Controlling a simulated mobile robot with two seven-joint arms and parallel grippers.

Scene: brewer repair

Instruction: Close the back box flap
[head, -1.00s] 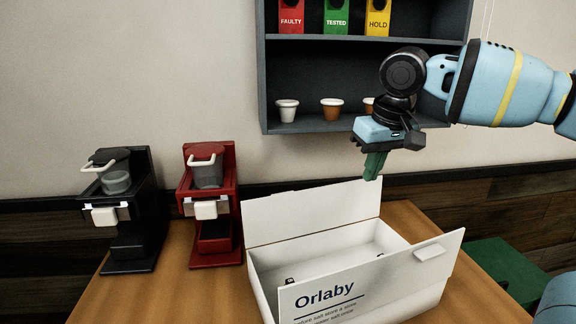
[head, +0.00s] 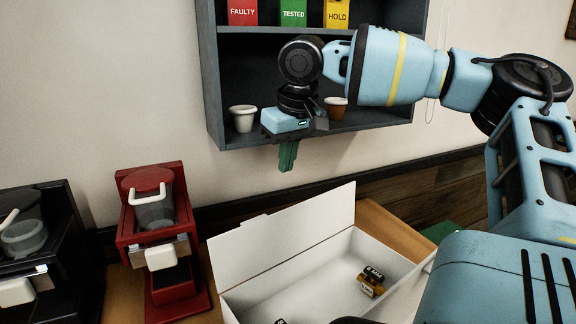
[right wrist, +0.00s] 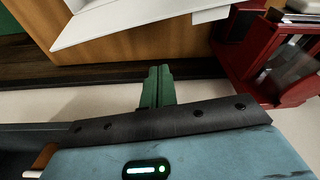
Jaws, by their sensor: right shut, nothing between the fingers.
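A white box (head: 236,304) stands open on the wooden table, with small dark and amber items inside. Its back flap (head: 285,238) stands raised along the far side, tilted. In the right wrist view a white flap (right wrist: 140,18) shows at the top. My right gripper (head: 288,156) has green fingers closed together with nothing between them. It hangs above and behind the back flap, apart from it, in front of the shelf. Its closed fingers also show in the right wrist view (right wrist: 158,86). The box's front side is hidden by my arm or out of frame. My left gripper is not in view.
A red coffee machine (head: 160,235) stands just left of the box, and a black one (head: 45,250) farther left. A dark wall shelf (head: 215,100) with pots and coloured bins is behind my right gripper. Free table (head: 395,228) shows right of the box.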

